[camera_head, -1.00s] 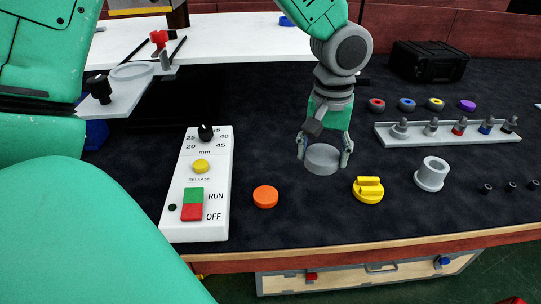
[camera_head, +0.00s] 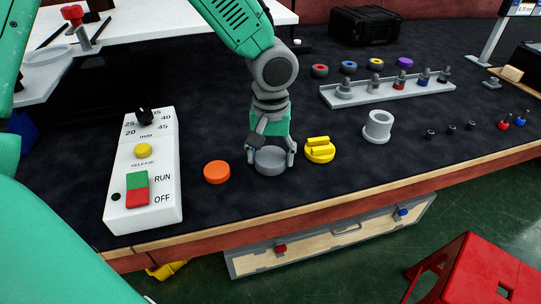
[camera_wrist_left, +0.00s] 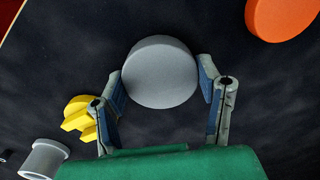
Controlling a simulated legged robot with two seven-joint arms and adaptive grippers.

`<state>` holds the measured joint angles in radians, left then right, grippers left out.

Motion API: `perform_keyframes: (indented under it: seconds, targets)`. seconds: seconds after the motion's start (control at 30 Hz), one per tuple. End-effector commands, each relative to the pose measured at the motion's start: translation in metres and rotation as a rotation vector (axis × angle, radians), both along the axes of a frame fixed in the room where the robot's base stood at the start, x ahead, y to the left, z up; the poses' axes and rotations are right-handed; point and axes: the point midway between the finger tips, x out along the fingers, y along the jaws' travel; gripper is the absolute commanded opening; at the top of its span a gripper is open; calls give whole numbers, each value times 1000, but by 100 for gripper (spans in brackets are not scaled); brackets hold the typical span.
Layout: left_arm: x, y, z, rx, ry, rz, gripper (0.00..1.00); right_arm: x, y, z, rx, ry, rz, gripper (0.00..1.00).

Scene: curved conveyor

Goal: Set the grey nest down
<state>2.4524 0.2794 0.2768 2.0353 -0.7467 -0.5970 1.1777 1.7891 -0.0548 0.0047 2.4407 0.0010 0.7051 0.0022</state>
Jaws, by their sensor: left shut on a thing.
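The grey nest (camera_head: 271,161) is a short round grey disc. It sits between the fingers of my left gripper (camera_head: 271,156), which is shut on it from both sides. In the left wrist view the nest (camera_wrist_left: 160,72) shows its flat round face between the two blue-padded fingers. It is at or close above the dark bench top; I cannot tell whether it touches. It lies between the orange disc (camera_head: 217,172) and the yellow knobbed piece (camera_head: 319,150). My right gripper is not in view.
A grey flanged cylinder (camera_head: 378,127) and a grey rack (camera_head: 388,91) with several pegs lie to the right. The bench's wooden front edge (camera_head: 330,197) is close in front.

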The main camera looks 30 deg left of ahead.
Motion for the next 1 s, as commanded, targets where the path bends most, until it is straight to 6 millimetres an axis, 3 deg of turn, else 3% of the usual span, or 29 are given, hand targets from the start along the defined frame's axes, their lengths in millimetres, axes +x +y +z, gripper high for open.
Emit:
perform_keyframes:
  seconds: [0.1,0.13,0.17,0.2,0.57,1.0]
  targets:
    - [0,1,-4,0,1,2,24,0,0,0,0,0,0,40]
    - [0,1,-4,-2,1,2,66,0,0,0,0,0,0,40]
    - [0,1,-3,-2,1,2,77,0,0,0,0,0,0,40]
    - [0,1,-3,-2,1,2,80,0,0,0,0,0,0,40]
    - [0,1,7,-1,-2,1,80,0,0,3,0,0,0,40]
    - [1,1,95,-1,-3,2,80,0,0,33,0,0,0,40]
